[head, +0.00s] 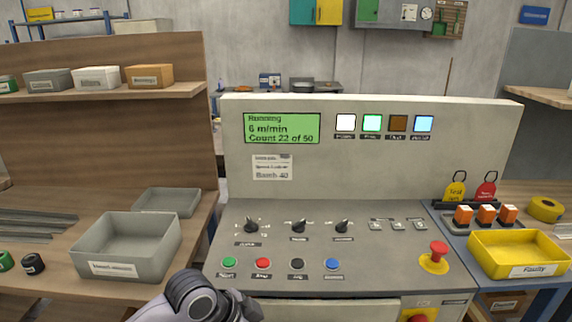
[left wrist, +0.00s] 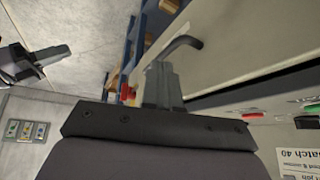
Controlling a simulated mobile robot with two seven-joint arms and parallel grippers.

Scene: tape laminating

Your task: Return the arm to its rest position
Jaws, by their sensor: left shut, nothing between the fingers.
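My left arm (head: 190,300) comes in at the bottom of the head view, in front of the console's lower edge; its fingertips are not clear there. In the left wrist view my left gripper (left wrist: 163,85) is shut with nothing between its fingers, near the pale machine front and a dark bent handle (left wrist: 182,44). A dark jointed part at the left of the wrist view looks like my right gripper (left wrist: 45,60); its jaws cannot be made out. The head view does not show my right arm.
The control console (head: 400,215) has knobs, buttons, a red emergency knob (head: 437,255) and a lit green display (head: 282,128). A grey bin (head: 128,262) stands on the left bench. A yellow tray (head: 515,247) and yellow tape roll (head: 545,208) are at right.

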